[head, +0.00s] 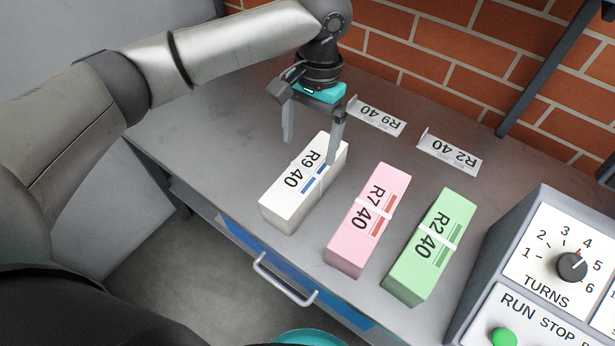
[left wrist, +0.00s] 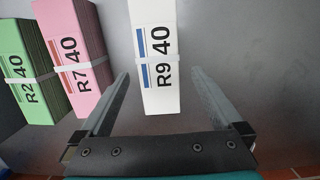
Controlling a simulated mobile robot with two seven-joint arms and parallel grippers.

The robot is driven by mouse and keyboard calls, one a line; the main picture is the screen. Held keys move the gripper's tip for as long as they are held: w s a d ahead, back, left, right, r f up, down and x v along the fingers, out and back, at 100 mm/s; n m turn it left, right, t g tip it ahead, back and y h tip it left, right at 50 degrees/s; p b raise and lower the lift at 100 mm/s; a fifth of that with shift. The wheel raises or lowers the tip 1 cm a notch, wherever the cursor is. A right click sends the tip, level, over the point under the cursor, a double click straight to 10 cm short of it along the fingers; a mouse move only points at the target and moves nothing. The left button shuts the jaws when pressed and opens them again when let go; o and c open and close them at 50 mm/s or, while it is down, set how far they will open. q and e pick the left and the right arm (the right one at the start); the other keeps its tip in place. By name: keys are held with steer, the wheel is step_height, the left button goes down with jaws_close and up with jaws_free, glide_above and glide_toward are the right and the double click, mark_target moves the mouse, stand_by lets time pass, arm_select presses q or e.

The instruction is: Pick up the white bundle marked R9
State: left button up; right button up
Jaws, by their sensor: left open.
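The white bundle marked R9 40 (head: 288,205) lies on the grey table in the head view, with a white band and blue bars on its top. It also shows in the left wrist view (left wrist: 156,85), its near end between the two fingers. My left gripper (head: 311,150) is open over the far end of this bundle, one finger on each side in the picture. In the left wrist view the gripper (left wrist: 160,100) has gaps between both fingers and the bundle. I cannot tell how far down the fingertips reach. My right gripper is not in view.
A pink R7 40 bundle (head: 350,240) and a green R2 40 bundle (head: 417,270) lie to the right. A control box (head: 540,230) is at right. A brick wall (head: 440,50) bounds the back.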

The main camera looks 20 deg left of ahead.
mark_target(306, 168)
arm_select(q)
steer(key=f, duration=0.3)
steer(key=f+b, duration=0.1)
steer(key=shift+s+f, duration=0.35)
steer(key=shift+f, duration=0.05)
steer(key=shift+a+f, duration=0.1)
steer(key=shift+f, duration=0.2)
steer(key=shift+s+f, duration=0.15)
steer(key=shift+f, duration=0.15)
steer(key=f+b, duration=0.1)
steer(key=f, duration=0.1)
steer(key=s+f+b, duration=0.1)
steer(key=f, duration=0.1)
steer(key=shift+f, duration=0.15)
steer(key=c, duration=0.8)
jaws_close()
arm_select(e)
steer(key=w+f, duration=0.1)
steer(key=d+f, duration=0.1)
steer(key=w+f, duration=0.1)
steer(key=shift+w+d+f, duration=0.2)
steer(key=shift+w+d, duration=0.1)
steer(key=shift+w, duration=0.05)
